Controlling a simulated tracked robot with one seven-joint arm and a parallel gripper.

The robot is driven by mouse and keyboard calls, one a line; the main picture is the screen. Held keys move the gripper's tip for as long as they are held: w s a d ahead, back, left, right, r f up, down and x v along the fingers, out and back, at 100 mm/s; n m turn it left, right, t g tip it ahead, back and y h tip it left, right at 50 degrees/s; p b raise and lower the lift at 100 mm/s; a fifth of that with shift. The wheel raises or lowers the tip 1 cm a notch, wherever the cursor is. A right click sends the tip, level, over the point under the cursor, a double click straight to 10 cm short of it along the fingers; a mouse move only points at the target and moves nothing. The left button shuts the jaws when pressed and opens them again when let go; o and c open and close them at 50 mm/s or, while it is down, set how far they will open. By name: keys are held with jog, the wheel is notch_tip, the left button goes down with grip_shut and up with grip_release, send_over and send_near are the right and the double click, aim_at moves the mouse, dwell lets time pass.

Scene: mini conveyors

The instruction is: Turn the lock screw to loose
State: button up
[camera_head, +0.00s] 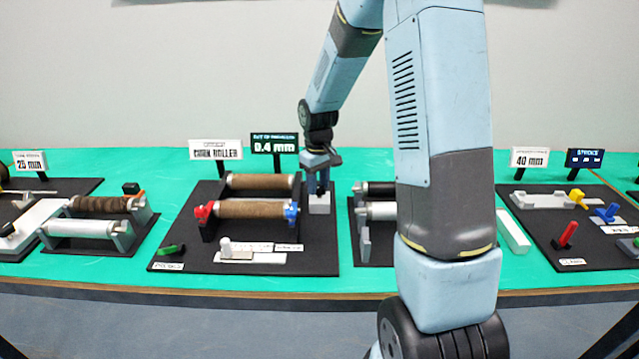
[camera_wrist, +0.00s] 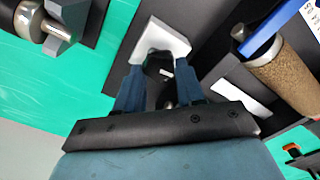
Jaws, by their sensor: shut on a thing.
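My gripper (camera_head: 318,184) points down at the back right of the middle black board, over a light grey block (camera_head: 319,204). In the wrist view my gripper (camera_wrist: 160,70) has its two blue fingers on either side of a black knob, which I take as the lock screw (camera_wrist: 155,64). The fingers are shut on it. A small white mark shows on the knob. The block (camera_wrist: 174,45) shows just beyond the fingertips. The knob is mostly hidden in the head view, and its lower part is hidden by the fingers in the wrist view.
A sign reading 0.4 mm (camera_head: 274,143) stands behind. Another roller board (camera_head: 376,250) lies close on the right. A green lever (camera_head: 170,249) sits at the board's front left.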

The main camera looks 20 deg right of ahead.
aim_at(318, 187)
jog(key=shift+s+f+n, duration=0.1)
jog(key=shift+s+n, duration=0.15)
jog(key=shift+n, duration=0.85)
jog(key=o, duration=1)
jog(key=shift+w, duration=0.1)
jog(key=shift+o, duration=0.2)
jog(key=shift+r, duration=0.2)
notch_tip(318, 187, up, 14)
jog(key=shift+f, duration=0.25)
